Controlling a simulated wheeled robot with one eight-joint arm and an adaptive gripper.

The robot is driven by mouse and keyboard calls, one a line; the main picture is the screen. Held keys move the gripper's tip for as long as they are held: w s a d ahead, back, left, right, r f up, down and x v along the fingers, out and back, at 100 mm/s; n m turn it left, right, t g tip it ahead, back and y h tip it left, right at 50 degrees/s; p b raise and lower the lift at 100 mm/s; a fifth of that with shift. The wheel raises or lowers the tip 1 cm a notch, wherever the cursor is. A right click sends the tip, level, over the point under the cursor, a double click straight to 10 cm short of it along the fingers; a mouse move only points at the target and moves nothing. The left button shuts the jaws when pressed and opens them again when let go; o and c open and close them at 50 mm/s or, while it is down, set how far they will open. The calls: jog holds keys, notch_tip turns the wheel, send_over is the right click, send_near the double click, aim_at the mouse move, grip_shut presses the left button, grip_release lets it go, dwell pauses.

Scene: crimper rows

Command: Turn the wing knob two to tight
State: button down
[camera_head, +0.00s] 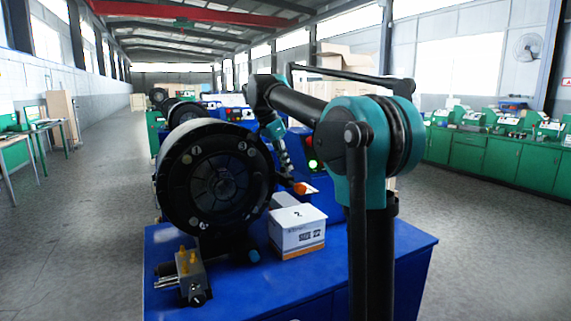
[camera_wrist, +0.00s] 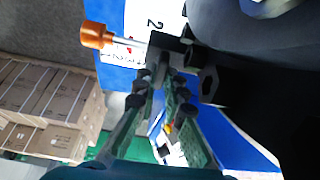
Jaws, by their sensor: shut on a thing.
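My gripper (camera_wrist: 160,78) shows in the wrist view with its two green-padded fingers reaching to a small dark part (camera_wrist: 165,46), which looks like the wing knob. The fingers are closed on it and hide much of its shape, so its angle cannot be told. An orange-tipped rod (camera_wrist: 98,35) sticks out to the left beside the dark part. In the head view the orange tip (camera_head: 300,188) shows just right of the round black crimper head (camera_head: 215,178). There my gripper is small and partly hidden. Knob two's own label cannot be made out.
A white box marked 2 (camera_head: 297,231) stands on the blue bench (camera_head: 330,268) close below the gripper. A metal fitting with brass parts (camera_head: 190,268) sits at the bench's left front. A lit green button (camera_head: 312,164) is on the blue housing behind.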

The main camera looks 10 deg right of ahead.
jog(key=shift+m, duration=0.3)
jog(key=c, duration=1.6)
grip_release()
jog(key=shift+r, duration=0.1)
jog(key=v, duration=1.1)
jog(key=shift+r, duration=0.4)
jog(key=shift+w+a, duration=0.1)
jog(key=shift+a, duration=0.05)
